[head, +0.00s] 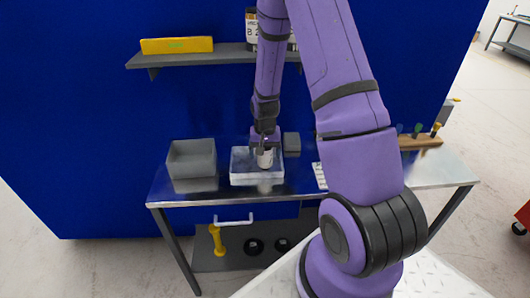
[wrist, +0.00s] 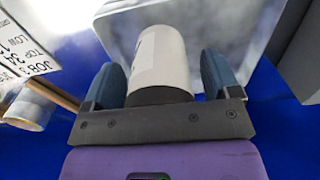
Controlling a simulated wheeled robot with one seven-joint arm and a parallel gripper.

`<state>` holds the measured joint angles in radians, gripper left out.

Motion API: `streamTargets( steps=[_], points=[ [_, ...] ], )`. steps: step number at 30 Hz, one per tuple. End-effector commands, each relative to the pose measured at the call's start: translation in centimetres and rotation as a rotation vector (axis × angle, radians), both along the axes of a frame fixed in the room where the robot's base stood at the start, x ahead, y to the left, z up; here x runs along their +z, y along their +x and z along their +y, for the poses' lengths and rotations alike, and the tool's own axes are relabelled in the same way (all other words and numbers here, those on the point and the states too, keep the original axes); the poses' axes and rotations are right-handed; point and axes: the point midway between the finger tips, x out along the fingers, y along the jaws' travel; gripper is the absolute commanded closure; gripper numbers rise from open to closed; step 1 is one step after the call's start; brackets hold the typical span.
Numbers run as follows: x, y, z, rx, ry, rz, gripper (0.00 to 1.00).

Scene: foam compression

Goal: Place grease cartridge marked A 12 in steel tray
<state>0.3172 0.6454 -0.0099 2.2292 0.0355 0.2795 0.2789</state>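The white grease cartridge (head: 265,159) stands in the shiny pale steel tray (head: 243,180) at the middle of the bench. In the wrist view the cartridge (wrist: 160,60) has a white body and a dark end nearest my palm; no A 12 mark can be read. My gripper (head: 264,146) points down over the tray. In the wrist view my gripper's blue fingers (wrist: 165,75) are on both sides of the cartridge with narrow gaps, so it looks open around it. The tray (wrist: 245,22) lies behind the cartridge there. The cartridge's contact with the tray floor is hidden.
A grey bin (head: 191,158) stands left of the tray, and a small dark block (head: 292,143) is close at its right. A printed sheet (head: 320,176) lies further right. A shelf (head: 190,58) above holds a yellow box (head: 177,45) and a labelled container (head: 251,28).

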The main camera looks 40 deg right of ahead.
Motion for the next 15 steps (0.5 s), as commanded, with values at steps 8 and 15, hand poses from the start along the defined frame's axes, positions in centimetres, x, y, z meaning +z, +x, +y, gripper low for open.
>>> streamTargets(
  steps=[8, 15],
  points=[
    [0.5, 0.0, 0.0, 0.0, -0.001, -0.001, 0.18],
    [3.7, 0.1, 0.0, 0.0, -0.002, -0.004, 0.18]
  ],
)
